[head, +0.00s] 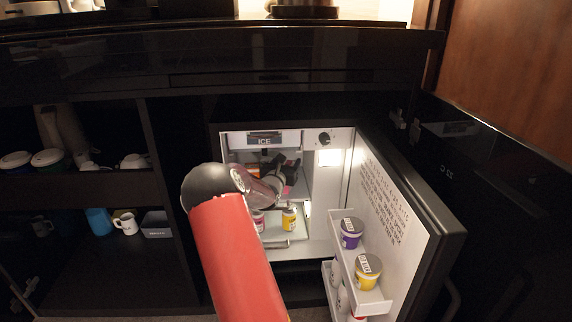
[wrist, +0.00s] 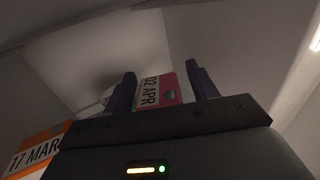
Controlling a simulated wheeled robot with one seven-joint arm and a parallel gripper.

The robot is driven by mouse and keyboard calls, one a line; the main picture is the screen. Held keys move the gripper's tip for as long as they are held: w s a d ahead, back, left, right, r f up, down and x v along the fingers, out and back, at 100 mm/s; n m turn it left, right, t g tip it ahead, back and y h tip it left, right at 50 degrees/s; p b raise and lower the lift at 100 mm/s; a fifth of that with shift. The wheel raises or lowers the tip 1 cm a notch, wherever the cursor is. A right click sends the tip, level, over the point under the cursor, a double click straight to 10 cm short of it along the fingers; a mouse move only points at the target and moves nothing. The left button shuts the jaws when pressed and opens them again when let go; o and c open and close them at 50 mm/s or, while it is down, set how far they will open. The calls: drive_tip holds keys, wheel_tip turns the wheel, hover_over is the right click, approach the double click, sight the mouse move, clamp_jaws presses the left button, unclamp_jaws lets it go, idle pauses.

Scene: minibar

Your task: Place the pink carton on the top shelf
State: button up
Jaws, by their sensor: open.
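The pink carton (wrist: 170,90), with a label reading 02 APR, shows in the wrist view between the two dark fingers of my gripper (wrist: 160,78). The fingers are open, one on each side of it, with a gap at least on the right. I cannot tell whether the left finger touches it. In the head view my gripper (head: 287,166) is inside the open minibar fridge, in its upper part below the ICE panel. My wrist and arm hide much of that area, including most of the shelf there.
An orange carton (wrist: 36,148) labelled 17 MAR stands left of my gripper. A yellow cup (head: 289,219) stands on a lower shelf (head: 272,243).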

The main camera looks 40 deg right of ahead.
drive_tip(key=shift+r, duration=0.15)
drive_tip(key=p+v, duration=0.1)
drive_tip(key=v, duration=1.1)
drive_tip(key=s+a+r+m+g+y, duration=0.1)
drive_tip(key=s+a+r+m+g, duration=0.3)
drive_tip(key=s+m, duration=0.25)
drive_tip(key=s+a+r+m+g+y, duration=0.1)
drive_tip(key=s+a+r+m+g, duration=0.25)
drive_tip(key=s+m, duration=0.35)
drive_tip(key=s+a+r+m+t+y, duration=0.1)
drive_tip(key=s+a+m+y, duration=0.4)
drive_tip(key=a, duration=1.1)
drive_tip(key=s+a+r+m+t+y, duration=0.1)
drive_tip(key=s+a+m+t+y, duration=0.3)
drive_tip(key=a, duration=1.2)
drive_tip(key=s+m+y, duration=0.1)
drive_tip(key=s+y, duration=0.2)
drive_tip(key=y, duration=0.2)
drive_tip(key=shift+s, duration=0.15)
